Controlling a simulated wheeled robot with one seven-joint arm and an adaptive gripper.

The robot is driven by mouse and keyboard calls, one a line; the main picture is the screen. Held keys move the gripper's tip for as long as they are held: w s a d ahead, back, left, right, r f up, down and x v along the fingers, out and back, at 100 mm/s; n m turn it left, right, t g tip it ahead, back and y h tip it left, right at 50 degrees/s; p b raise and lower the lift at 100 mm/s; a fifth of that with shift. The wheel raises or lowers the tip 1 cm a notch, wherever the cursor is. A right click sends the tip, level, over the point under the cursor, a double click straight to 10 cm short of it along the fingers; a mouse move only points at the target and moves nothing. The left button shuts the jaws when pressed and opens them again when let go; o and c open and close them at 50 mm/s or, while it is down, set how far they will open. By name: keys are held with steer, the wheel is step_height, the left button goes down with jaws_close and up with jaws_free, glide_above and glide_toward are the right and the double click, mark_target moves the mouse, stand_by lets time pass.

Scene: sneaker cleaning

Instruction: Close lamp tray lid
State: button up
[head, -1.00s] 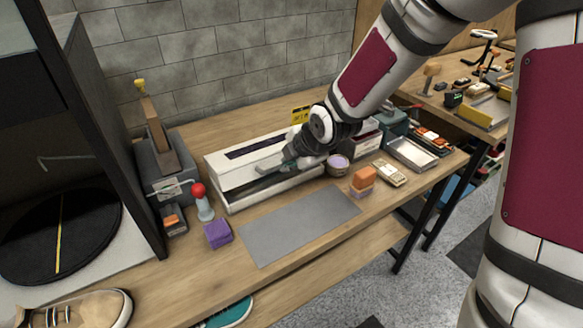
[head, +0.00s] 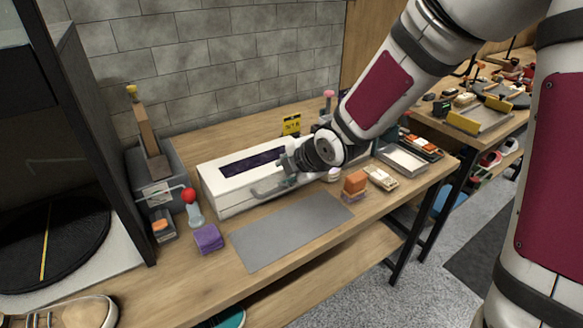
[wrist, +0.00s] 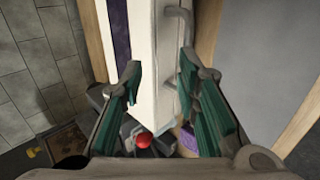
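The lamp tray is a long white box (head: 222,187) with a dark purple window (head: 250,162) in its top, standing along the back of the bench. Its lid looks down, with no dark gap along the front in the head view. A grey bar handle (head: 268,191) sits on its front side and also shows in the wrist view (wrist: 187,22). My gripper (head: 290,166) is at the right part of the box, low over its front edge. In the wrist view my gripper (wrist: 160,68) has its green-padded fingers apart on either side of the white edge (wrist: 143,60). Contact cannot be told.
A grey mat (head: 290,230) lies clear in front of the box. A red-topped bottle (head: 192,207) and purple block (head: 208,238) stand at its left end. Orange blocks (head: 355,182) and a brush (head: 381,178) lie to the right. A brick wall (head: 215,70) rises behind.

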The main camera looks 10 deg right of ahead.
steer(key=shift+v, duration=2.1)
steer(key=shift+s, duration=0.1)
